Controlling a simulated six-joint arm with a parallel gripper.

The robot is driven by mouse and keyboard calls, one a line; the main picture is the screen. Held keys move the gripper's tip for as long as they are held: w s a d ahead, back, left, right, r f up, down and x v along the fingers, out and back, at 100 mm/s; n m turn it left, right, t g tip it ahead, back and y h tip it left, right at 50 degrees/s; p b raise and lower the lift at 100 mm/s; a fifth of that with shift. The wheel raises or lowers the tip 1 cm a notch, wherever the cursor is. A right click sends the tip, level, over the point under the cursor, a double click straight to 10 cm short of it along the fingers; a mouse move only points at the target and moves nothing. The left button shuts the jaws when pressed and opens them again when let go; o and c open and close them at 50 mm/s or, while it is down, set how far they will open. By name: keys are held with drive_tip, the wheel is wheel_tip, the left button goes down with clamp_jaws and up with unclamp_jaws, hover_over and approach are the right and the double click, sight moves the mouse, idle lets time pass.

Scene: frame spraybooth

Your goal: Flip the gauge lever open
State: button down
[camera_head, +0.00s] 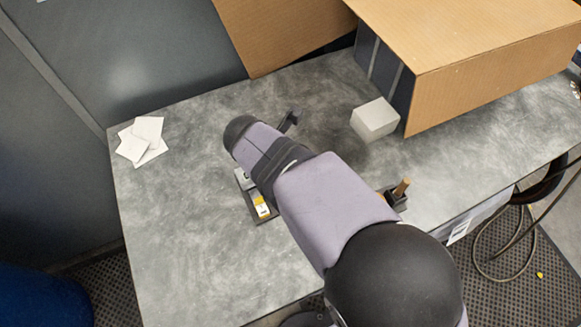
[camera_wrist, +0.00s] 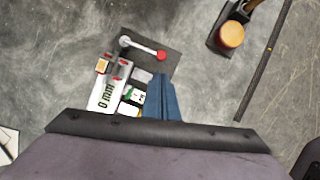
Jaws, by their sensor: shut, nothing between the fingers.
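The gauge (camera_wrist: 106,92) shows in the wrist view on a dark base plate (camera_wrist: 152,66), with a white face reading "0 mm". Its lever (camera_wrist: 142,47) is a light arm across the plate's far end, with a red knob (camera_wrist: 161,55) at its right end. My gripper (camera_wrist: 161,78) has blue fingers, held together and empty. The fingertips appear just below the knob in the picture, beside the gauge's right side; I cannot tell whether they touch anything. In the head view my arm covers most of the gauge, leaving its yellow-marked end (camera_head: 262,207) visible. The lever is hidden there.
A black holder (camera_wrist: 221,40) with a round-ended wooden handle (camera_wrist: 231,35) stands right of the gauge. A pale block (camera_head: 375,118) and a large cardboard box (camera_head: 480,80) are at the back right. White papers (camera_head: 142,139) lie at left. The table's left front is clear.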

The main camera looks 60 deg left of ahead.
drive_tip(key=shift+p+x, duration=0.75)
drive_tip(key=shift+x, duration=2.3)
drive_tip(key=shift+w+d+r+n+y+p, duration=0.1)
drive_tip(key=shift+w+d+n+y+p, duration=0.05)
drive_tip(key=shift+w+n+p, duration=0.25)
drive_tip(key=shift+w+d+r+n+y+p, duration=0.15)
drive_tip(key=shift+w+n+p, duration=0.15)
drive_tip(key=shift+w+n, duration=0.2)
drive_tip(key=shift+w+n+y+p, duration=0.3)
drive_tip(key=shift+w+n+p, duration=0.2)
drive_tip(key=shift+w+n, duration=0.2)
drive_tip(key=w+p, duration=0.1)
drive_tip(key=w, duration=0.1)
drive_tip(key=w+p, duration=0.1)
drive_tip(key=w, duration=0.1)
drive_tip(key=shift+a+f+p, duration=0.1)
drive_tip(key=shift+a+p, duration=0.2)
drive_tip(key=shift+a, duration=0.05)
drive_tip(key=shift+w+a+p, duration=0.5)
drive_tip(key=shift+w+p, duration=0.15)
drive_tip(key=shift+w, duration=0.2)
drive_tip(key=shift+w+a+f+p, duration=0.1)
drive_tip(key=shift+w+a+p, duration=0.4)
drive_tip(key=shift+w, duration=0.2)
drive_tip(key=shift+a, duration=0.1)
